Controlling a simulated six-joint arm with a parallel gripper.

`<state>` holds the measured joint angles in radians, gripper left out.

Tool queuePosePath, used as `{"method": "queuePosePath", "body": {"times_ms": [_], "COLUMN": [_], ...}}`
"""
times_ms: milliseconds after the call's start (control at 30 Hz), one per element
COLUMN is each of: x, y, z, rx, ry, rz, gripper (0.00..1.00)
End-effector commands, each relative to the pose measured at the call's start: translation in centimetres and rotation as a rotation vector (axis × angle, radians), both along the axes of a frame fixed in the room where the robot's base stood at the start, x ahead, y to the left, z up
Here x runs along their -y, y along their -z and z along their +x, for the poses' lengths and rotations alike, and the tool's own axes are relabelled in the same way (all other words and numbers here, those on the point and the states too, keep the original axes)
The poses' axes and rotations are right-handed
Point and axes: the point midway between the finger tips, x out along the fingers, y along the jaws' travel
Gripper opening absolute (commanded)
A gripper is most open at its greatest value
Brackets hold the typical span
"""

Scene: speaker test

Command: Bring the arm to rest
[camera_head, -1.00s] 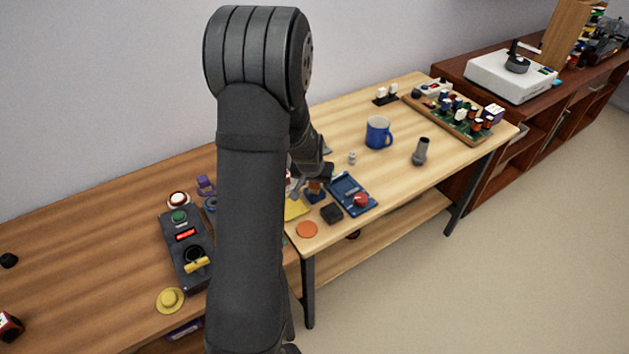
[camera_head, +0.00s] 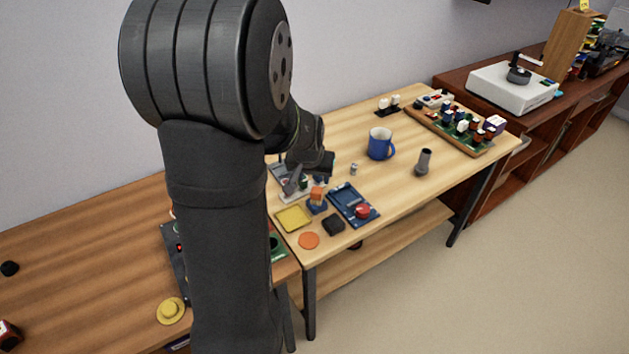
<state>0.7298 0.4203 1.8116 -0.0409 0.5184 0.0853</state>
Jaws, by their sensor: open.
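My arm rises through the left middle of the head view, bent at a large dark joint at the top. My gripper (camera_head: 309,180) is behind it, over the left end of the light wooden table (camera_head: 400,180). Its fingers are apart and I see nothing held between them. An orange and blue small object (camera_head: 317,198) shows just below the fingers; I cannot tell whether they touch it. The arm hides part of the darker table (camera_head: 90,260) and much of the dark control box (camera_head: 172,255) on it.
Near the gripper lie a yellow tray (camera_head: 293,217), a blue board with a red knob (camera_head: 352,204), a black block (camera_head: 333,225) and an orange disc (camera_head: 309,240). A blue mug (camera_head: 380,144) and a grey cylinder (camera_head: 424,162) stand farther right. The table's front right is clear.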

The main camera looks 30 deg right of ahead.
Motion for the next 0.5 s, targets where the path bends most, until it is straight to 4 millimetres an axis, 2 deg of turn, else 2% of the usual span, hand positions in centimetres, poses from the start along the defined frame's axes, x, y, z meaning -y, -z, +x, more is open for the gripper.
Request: {"method": "queuePosePath", "body": {"times_ms": [167,500], "x": [-0.22,-0.21], "y": [-0.71,-0.68], "z": [-0.21,-0.2], "rx": [0.001,0.0], "ry": [0.0,0.0], "rz": [-0.001,0.0], "gripper": [0.52,0.52]}}
